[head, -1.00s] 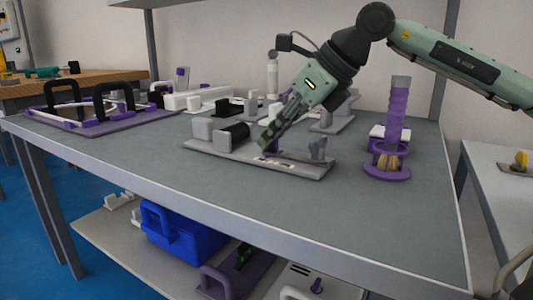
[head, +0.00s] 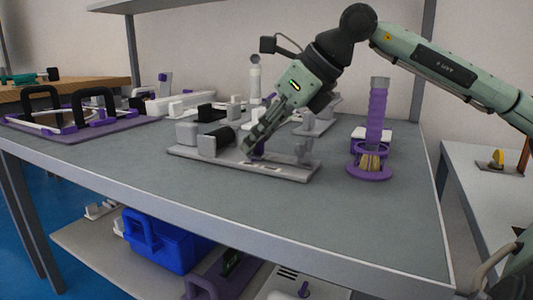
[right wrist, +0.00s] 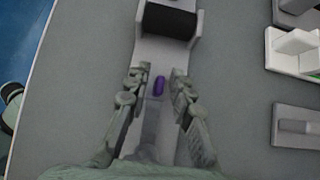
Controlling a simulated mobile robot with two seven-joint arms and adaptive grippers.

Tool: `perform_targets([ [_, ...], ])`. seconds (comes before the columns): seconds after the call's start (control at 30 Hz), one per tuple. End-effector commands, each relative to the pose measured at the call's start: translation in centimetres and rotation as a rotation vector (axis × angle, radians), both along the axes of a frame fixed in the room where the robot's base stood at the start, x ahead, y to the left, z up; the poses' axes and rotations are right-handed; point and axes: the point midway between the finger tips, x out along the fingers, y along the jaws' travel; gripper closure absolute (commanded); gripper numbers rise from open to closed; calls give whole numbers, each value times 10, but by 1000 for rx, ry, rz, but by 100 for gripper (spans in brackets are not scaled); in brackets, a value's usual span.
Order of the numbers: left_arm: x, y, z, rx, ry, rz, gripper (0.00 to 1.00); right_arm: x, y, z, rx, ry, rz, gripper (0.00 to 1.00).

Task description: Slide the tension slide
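The grey machine (head: 215,162) lies on the table in the head view, with a black roller (head: 218,140) between grey blocks at its left end and an upright grey part at its right end. A small purple knob (right wrist: 158,86), likely the tension slide, stands on its grey base in the right wrist view. My right gripper (right wrist: 158,78) is open, with one finger on each side of the knob. Gaps show between the knob and both fingers. In the head view my right gripper (head: 247,149) reaches down onto the machine and partly hides it. My left gripper is not in view.
A purple column on a ringed base (head: 370,172) stands to the machine's right. A purple board with black handles (head: 60,128) lies at the left. Several grey and white devices stand behind the machine. The table's front strip is clear.

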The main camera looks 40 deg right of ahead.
Motion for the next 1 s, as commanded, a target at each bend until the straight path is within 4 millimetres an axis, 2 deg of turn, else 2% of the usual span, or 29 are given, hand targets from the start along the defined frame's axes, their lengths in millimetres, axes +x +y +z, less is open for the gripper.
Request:
perform_targets([
  [0.5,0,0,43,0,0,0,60,0,0,49,0,-1,0,78],
  [1.0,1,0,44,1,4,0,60,0,0,50,-1,0,2,78],
])
